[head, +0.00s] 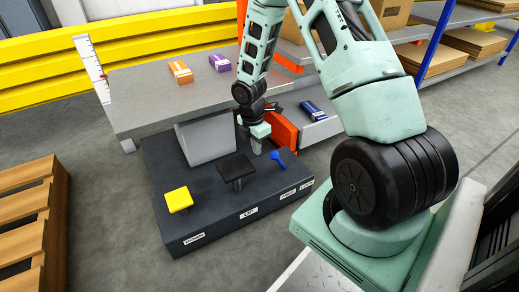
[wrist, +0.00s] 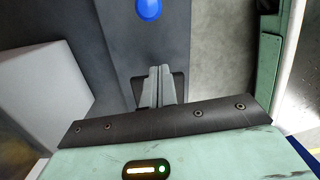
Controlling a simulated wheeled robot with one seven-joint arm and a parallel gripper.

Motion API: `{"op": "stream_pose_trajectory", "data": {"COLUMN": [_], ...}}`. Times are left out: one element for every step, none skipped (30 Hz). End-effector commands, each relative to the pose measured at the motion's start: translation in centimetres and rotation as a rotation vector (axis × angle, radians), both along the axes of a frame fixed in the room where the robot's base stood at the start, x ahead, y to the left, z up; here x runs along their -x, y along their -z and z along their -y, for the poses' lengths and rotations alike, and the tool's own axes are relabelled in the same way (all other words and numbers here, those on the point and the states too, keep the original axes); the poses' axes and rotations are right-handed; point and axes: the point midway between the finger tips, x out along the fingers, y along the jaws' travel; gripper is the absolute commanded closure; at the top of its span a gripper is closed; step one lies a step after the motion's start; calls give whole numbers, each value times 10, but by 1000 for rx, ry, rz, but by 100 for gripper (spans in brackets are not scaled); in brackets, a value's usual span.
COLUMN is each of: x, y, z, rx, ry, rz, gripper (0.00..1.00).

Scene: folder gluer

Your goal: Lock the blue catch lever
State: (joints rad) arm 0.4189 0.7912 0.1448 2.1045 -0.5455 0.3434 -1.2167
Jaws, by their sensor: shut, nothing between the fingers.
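The blue catch lever (head: 277,156) stands on the right part of the dark control box (head: 200,225). In the head view it shows as a short blue arm with a rounded end. In the wrist view a blue rounded end (wrist: 148,8) shows at the top edge, partly cut off. My gripper (head: 257,149) is above the box, just left of the lever in the head view. In the wrist view my gripper's fingers (wrist: 160,70) are together with nothing between them, apart from the blue end. I cannot tell the fingers' exact height above the box.
A black pad (head: 236,167) on a post and a yellow pad (head: 179,199) stand left of the lever. A grey table (head: 140,90) behind holds orange (head: 180,72) and purple (head: 220,62) cartons. An orange-red part (head: 282,131) stands close behind my gripper.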

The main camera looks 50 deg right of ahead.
Motion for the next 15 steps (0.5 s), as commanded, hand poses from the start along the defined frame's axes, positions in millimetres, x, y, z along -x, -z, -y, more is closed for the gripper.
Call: {"op": "stream_pose_trajectory", "data": {"x": [1,1,2,2,3,3,3,4,4,4,5,5,6,5,6], "y": [17,22,30,36,42,49,55,60,67,72,77,83,88,82,78], "z": [1,1,1,2,2,2,2,2,3,3,4,4,4,11,17], "rx": [0,1,1,1,0,0,0,0,0,1,1,1,1,2,2], "ry": [0,0,0,0,0,0,-1,-1,-1,-1,0,0,-1,5,6], "rz": [-1,-1,-2,-2,-2,-2,-1,-1,-1,-1,-1,-2,-1,3,5], "gripper": [100,100,100,100,100,100,100,100,100,100,100,100,100,100,100]}}
